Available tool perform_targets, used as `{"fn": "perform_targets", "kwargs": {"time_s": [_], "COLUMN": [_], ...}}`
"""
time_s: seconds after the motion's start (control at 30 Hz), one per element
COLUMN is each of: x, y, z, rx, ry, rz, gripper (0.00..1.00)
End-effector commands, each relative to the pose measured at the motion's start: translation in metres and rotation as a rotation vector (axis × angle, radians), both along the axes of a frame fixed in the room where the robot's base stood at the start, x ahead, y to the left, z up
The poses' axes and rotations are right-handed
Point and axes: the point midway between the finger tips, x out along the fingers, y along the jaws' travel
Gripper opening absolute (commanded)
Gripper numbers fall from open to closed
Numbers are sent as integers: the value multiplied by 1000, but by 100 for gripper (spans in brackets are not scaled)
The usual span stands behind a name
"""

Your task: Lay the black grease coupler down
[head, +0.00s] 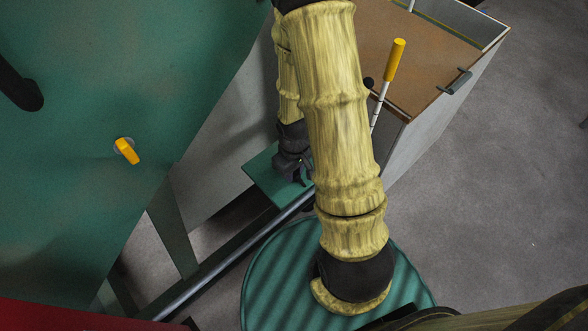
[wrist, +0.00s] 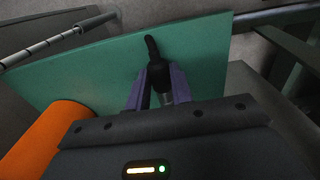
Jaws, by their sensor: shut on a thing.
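The black grease coupler (wrist: 153,50) shows in the wrist view between the purple fingers of my gripper (wrist: 158,78), which is shut on it. A dark rounded end sticks out past the fingertips, and a bare metal part lies between the fingers. Behind it is a flat green plate (wrist: 205,55); I cannot tell whether the coupler touches it. In the head view my gripper (head: 292,170) is low at the same green plate (head: 262,182), partly behind my arm, and the coupler is not clear there.
A metal bar (head: 240,255) runs beside the plate. A brown-topped cabinet (head: 415,55) with a yellow-handled lever (head: 395,60) stands at the right. A large green panel with a yellow knob (head: 127,150) fills the left. An orange rounded thing (wrist: 45,140) is close to my gripper.

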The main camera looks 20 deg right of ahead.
Motion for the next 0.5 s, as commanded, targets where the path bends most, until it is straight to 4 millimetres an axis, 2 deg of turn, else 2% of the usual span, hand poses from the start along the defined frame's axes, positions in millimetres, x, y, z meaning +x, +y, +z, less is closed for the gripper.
{"fn": "perform_targets", "kwargs": {"time_s": [0.17, 0.2, 0.3, 0.33, 0.5], "x": [0, 0, 0, 0, 0], "y": [0, 0, 0, 0, 0], "z": [-5, -5, -4, -5, -4], "rx": [0, 0, 0, 0, 0], "ry": [0, 0, 0, 0, 0], "rz": [0, 0, 0, 0, 0], "gripper": [0, 24, 44, 48, 48]}}
